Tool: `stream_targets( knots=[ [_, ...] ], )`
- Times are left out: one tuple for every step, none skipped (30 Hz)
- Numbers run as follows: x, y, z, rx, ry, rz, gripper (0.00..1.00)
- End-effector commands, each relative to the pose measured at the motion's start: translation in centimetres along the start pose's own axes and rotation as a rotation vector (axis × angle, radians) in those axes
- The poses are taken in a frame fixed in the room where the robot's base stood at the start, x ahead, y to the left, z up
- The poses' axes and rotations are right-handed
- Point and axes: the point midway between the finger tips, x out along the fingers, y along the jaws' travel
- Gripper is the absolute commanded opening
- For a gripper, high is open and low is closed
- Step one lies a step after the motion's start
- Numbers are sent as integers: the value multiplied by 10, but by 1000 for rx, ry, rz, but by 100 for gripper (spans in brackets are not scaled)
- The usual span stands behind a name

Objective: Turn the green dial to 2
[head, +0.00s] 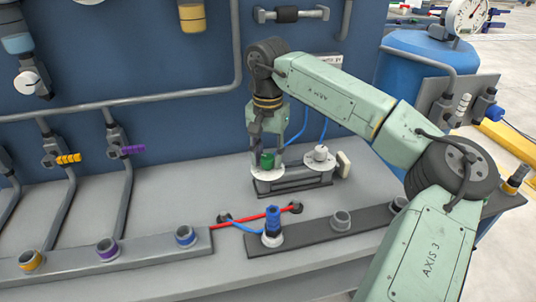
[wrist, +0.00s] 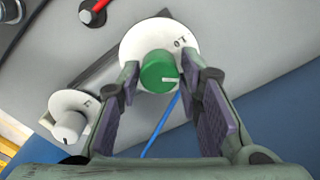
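The green dial (wrist: 158,72) sits on a round white plate (wrist: 184,28) with dark markings, of which "1" and "0" show near its upper right. A pale pointer line on the knob points right in the wrist view. In the head view the green dial (head: 267,160) stands on the grey bench at the left end of a dark base. My gripper (wrist: 162,92) is open, with its two padded fingers on either side of the dial and a gap on each side. In the head view my gripper (head: 268,145) points down over the dial.
A second, white dial (wrist: 70,126) stands beside the green one, also seen in the head view (head: 320,154). A blue cable runs nearby. A red bar (head: 255,215) and a blue fitting (head: 272,222) are in front. The blue wall panel (head: 190,80) rises behind.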

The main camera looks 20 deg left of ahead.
Motion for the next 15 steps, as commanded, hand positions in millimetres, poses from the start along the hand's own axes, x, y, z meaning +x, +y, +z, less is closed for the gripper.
stream_targets(
  knots=[
    [0,0,0,0,0,0,38],
    [0,0,0,0,0,0,40],
    [0,0,0,0,0,1,43],
    [0,0,0,1,0,1,45],
    [0,0,0,1,0,1,47],
    [0,0,0,1,0,1,47],
    [0,0,0,1,0,1,47],
    [0,0,0,1,0,1,47],
    [0,0,0,1,0,1,47],
    [0,0,0,1,0,1,47],
    [0,0,0,1,0,1,47],
    [0,0,0,1,0,1,47],
    [0,0,0,1,0,1,47],
    [0,0,0,1,0,1,47],
    [-2,0,0,1,0,1,47]
  ],
)
